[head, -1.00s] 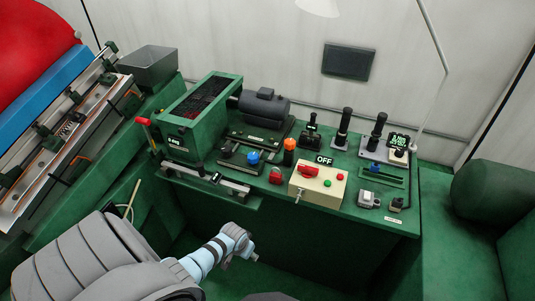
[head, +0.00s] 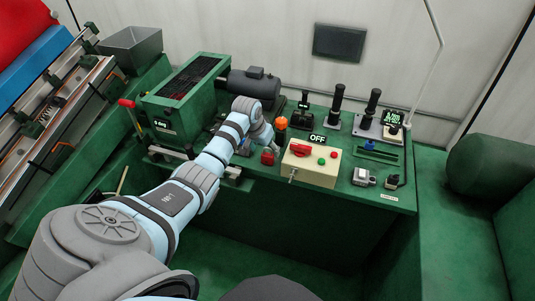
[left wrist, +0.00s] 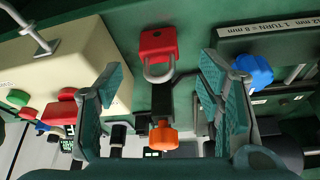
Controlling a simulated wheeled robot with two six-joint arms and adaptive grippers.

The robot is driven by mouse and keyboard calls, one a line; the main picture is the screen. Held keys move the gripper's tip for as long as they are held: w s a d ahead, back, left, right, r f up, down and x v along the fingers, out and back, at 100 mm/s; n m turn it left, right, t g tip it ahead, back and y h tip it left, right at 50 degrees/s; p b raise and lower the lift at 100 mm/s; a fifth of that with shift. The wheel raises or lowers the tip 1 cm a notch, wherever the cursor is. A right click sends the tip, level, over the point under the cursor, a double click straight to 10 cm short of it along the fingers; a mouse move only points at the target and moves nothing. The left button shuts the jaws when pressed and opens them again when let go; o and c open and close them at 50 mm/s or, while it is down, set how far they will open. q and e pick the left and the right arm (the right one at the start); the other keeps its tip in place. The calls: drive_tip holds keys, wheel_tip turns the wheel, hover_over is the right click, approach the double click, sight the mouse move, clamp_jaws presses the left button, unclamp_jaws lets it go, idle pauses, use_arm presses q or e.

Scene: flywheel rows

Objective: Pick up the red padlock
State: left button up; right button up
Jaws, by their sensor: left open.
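The red padlock (head: 267,158) sits on the green bench just left of the cream control box. In the left wrist view the padlock (left wrist: 158,43) shows its red body and grey shackle, upper middle. My left gripper (head: 272,144) is over the bench, close to the padlock. In the left wrist view the left gripper (left wrist: 163,82) is open, with one finger on each side of the padlock's line and nothing held. The padlock appears beyond the fingertips. My right gripper is not in view.
The cream box (head: 322,168) with red and green buttons and an OFF sign stands right beside the padlock. An orange knob (head: 281,123) stands behind it. A blue knob (left wrist: 252,70) is on the other side. Levers (head: 338,104) and a motor (head: 250,88) are farther back.

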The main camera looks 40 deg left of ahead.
sight(266, 156)
use_arm(q)
drive_tip(key=x, duration=0.2)
drive_tip(key=shift+f+b, duration=0.35)
drive_tip(key=shift+w, duration=0.1)
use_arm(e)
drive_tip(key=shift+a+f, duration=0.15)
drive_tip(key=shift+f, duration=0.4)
use_arm(q)
drive_tip(key=shift+r, duration=0.1)
drive_tip(key=c, duration=1.3)
drive_tip(key=shift+c, duration=0.2)
wheel_tip(266, 156, up, 20)
drive_tip(key=p, duration=0.3)
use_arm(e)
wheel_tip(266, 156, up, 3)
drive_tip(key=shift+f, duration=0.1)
